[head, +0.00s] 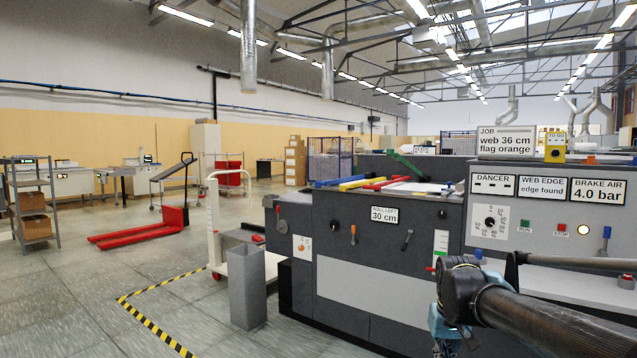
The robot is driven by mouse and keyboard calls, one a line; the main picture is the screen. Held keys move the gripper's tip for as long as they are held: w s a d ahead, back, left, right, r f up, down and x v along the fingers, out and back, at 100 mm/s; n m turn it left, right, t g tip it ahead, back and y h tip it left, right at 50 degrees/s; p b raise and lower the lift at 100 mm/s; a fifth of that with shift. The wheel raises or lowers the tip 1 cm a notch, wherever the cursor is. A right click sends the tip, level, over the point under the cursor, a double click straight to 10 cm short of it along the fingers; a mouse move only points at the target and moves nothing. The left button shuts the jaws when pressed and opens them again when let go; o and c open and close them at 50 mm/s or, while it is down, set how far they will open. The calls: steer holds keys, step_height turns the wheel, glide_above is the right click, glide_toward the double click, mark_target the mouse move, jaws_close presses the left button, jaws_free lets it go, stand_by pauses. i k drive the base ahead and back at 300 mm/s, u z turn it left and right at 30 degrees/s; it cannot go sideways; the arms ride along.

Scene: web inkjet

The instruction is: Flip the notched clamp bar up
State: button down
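Several coloured bars lie on top of the dark grey machine (385,245): a blue bar (330,183), a yellow bar (364,182) and a red bar (387,184) lie low. A green bar (406,166) slants up behind a pale sheet (420,188). I cannot make out a notch on any of them, so I cannot tell which is the notched clamp bar. My gripper (442,328) is at the lower right, in front of the machine and well away from the bars. My wrist hides part of it, and its fingers are not clear.
A control panel (545,200) with signs stands on the right, above a pale ledge (575,280). A grey bin (247,300) and a white trolley (216,225) stand left of the machine. A red pallet truck (140,233) is farther left. Open floor lies at the front left.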

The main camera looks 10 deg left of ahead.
mark_target(348, 179)
steer(key=u, duration=0.6)
steer(key=i, duration=2.7)
steer(key=z, duration=0.9)
steer(key=k, duration=1.05)
steer(key=u, duration=0.1)
